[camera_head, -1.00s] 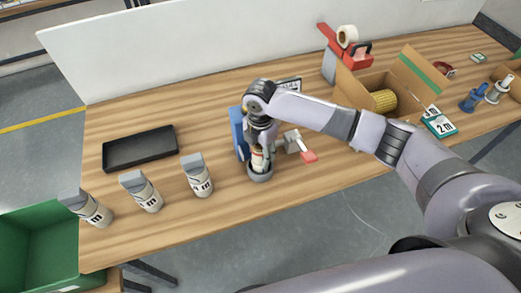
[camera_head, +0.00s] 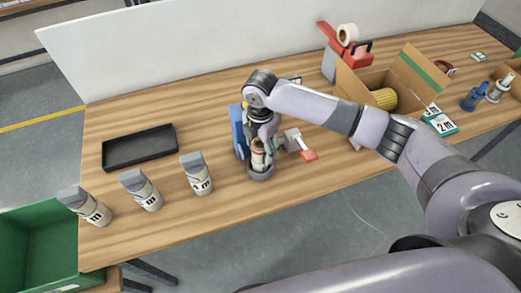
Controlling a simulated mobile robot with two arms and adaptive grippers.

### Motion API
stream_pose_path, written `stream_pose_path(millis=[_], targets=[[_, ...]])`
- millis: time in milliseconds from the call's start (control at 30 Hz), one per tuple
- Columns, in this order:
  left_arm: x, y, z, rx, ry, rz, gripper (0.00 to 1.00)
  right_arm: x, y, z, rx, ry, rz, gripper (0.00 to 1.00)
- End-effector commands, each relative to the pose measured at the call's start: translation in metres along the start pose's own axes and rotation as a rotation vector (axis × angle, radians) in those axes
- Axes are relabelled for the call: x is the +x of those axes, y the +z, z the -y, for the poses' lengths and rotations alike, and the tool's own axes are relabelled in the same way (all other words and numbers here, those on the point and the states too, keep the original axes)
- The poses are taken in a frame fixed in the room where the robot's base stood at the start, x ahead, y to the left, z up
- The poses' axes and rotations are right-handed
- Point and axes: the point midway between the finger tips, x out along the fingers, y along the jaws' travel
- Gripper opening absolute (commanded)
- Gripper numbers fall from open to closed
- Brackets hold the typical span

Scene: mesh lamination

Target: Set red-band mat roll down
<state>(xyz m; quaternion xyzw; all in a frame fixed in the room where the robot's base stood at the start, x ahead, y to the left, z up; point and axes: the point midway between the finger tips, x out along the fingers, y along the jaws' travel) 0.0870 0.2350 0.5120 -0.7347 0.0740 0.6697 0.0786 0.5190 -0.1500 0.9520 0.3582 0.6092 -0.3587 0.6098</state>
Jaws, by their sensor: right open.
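A small mat roll with a red band (camera_head: 258,157) stands upright in a round grey cup-like holder (camera_head: 260,174) near the middle of the table. My right gripper (camera_head: 262,140) is open and points down just above the roll, partly hiding its top. A blue device (camera_head: 237,130) with a grey part and a red-ended lever (camera_head: 308,155) stands right behind and beside the holder. My left gripper is not in view.
A cardboard box (camera_head: 395,88) with a yellow roll, a red tape dispenser (camera_head: 347,62) and label cards (camera_head: 440,121) lie right. A green bin (camera_head: 38,250) is at the lower left.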

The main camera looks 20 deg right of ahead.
Motion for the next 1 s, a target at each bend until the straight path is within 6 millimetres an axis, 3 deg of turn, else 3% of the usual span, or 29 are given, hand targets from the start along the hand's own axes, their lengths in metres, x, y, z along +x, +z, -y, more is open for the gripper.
stream_pose_path(millis=[300, 500, 1000], targets=[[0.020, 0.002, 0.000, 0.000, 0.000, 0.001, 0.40, -0.066, 0.001, -0.001, -0.001, 0.005, 0.002, 0.61], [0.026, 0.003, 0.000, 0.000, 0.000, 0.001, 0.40, -0.095, 0.000, -0.001, 0.000, 0.002, 0.000, 0.61], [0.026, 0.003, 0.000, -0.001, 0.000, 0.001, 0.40, -0.104, 0.000, 0.000, 0.000, 0.000, 0.000, 0.61]])
